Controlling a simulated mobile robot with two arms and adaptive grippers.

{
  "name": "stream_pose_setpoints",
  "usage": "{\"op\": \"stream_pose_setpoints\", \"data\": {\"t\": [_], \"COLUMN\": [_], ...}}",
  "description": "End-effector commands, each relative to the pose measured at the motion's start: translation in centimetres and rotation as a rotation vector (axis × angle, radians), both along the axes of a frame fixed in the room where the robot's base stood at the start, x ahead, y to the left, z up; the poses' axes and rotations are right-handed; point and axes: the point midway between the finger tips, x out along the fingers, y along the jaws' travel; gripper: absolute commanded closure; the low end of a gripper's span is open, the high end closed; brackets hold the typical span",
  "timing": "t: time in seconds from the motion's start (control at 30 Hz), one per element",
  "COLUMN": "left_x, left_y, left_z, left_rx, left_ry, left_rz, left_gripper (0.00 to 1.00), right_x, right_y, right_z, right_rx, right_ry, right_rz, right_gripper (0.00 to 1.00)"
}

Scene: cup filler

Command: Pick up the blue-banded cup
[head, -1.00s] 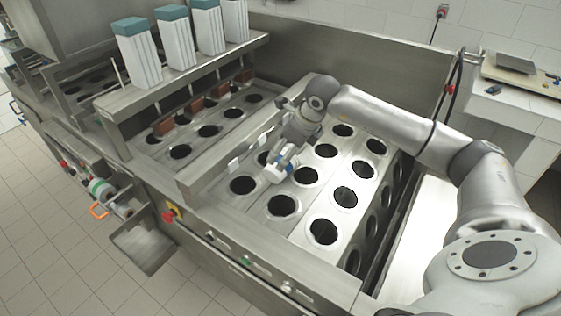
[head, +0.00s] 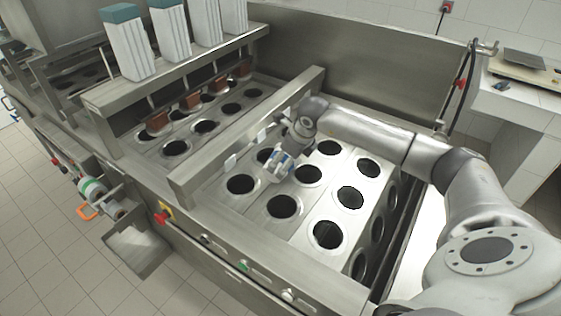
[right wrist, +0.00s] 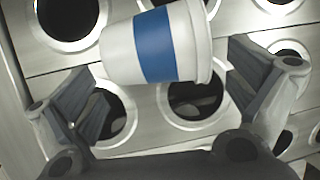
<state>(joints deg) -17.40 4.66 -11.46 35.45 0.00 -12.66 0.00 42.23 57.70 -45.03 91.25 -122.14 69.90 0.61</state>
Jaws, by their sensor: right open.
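The white cup with a blue band (right wrist: 168,44) lies sideways across the top of the right wrist view, above the plate with holes. My right gripper (right wrist: 163,62) is open, with one finger on each side of the cup. The picture shows gaps between the fingers and the cup, and no grip on it. In the head view my right gripper (head: 280,161) is over the left part of the holed plate (head: 262,226); small white and blue patches show there, and the fingers partly hide the cup. My left gripper is not in view.
A raised metal bar (head: 235,146) stands close left of the right gripper. Beyond it are a second row of holes, brown blocks (head: 191,102) and a shelf (head: 180,70) with several white cartons. The holed plate's front and right parts are clear.

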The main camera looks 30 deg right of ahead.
Motion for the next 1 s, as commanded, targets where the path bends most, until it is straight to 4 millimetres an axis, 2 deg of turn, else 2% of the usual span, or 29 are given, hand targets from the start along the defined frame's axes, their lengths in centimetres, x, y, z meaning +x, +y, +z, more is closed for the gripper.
{"op": "stream_pose_setpoints", "data": {"t": [0.2,0.4,0.7,0.9,1.0], "left_x": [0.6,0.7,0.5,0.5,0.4], "left_y": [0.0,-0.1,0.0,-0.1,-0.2], "left_z": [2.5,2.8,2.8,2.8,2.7], "left_rx": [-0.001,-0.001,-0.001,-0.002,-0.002], "left_ry": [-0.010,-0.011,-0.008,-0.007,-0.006], "left_rz": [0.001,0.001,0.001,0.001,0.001], "left_gripper": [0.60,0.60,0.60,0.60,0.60], "right_x": [0.9,1.7,1.8,1.8,1.8], "right_y": [0.5,0.5,0.5,0.5,0.5], "right_z": [-2.2,-4.2,-4.6,-4.6,-4.6], "right_rx": [0.001,0.001,0.000,0.000,0.000], "right_ry": [0.006,0.002,0.001,0.001,0.001], "right_rz": [0.001,0.001,0.001,0.001,0.001], "right_gripper": [0.00,0.00,0.00,0.23,0.24]}}
